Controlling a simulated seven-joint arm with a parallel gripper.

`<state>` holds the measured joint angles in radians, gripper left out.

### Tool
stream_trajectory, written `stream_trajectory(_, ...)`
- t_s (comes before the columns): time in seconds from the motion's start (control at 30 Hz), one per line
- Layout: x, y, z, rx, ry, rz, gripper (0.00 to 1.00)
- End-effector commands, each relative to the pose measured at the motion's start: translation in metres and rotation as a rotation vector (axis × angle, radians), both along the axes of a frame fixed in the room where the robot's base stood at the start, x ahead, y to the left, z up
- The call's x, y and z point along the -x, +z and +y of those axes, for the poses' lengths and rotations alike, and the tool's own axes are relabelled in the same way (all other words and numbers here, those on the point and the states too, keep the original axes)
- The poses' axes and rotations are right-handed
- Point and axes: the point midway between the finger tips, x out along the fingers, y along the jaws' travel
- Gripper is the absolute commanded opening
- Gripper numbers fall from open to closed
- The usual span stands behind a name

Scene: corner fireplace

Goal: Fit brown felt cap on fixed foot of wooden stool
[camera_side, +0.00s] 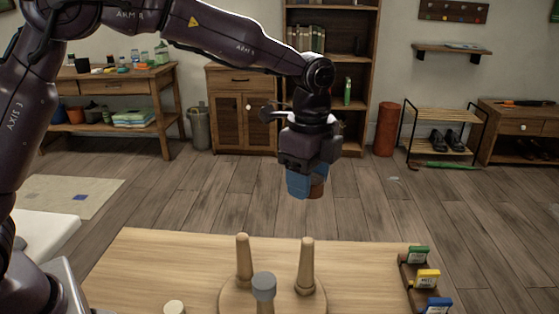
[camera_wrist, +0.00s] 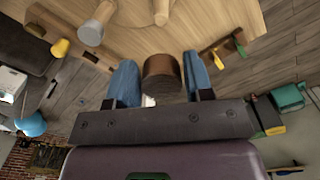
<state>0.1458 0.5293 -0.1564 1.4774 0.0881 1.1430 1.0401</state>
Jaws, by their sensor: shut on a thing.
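My gripper (camera_side: 306,186) has blue fingers and is shut on the brown felt cap (camera_side: 317,189), holding it in the air above and behind the stool. The cap also shows between the fingers in the wrist view (camera_wrist: 161,78). The wooden stool (camera_side: 232,296) lies upside down on the table, with its feet pointing up. Two bare wooden feet stand at the back, a left one (camera_side: 244,262) and a right one (camera_side: 306,266). The front foot has a grey top (camera_side: 264,285). The cap is apart from every foot.
The wooden table (camera_side: 150,265) has free room left of the stool. A pale round piece (camera_side: 174,307) is at its front edge. A rack with green, yellow and blue blocks (camera_side: 427,280) stands at the right edge. Shelves and cabinets are far behind.

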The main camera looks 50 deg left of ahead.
Motion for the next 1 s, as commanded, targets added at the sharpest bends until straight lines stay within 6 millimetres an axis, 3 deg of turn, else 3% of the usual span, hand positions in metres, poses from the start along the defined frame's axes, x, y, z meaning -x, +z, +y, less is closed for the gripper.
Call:
stream_trajectory(0.2, 0.000, -0.030, 0.001, 0.000, 0.000, 0.001, 0.28)
stream_trajectory(0.7, 0.001, -0.035, 0.001, 0.001, 0.021, -0.001, 0.28)
stream_trajectory(1.0, 0.001, -0.059, 0.001, 0.000, 0.020, 0.001, 0.28)
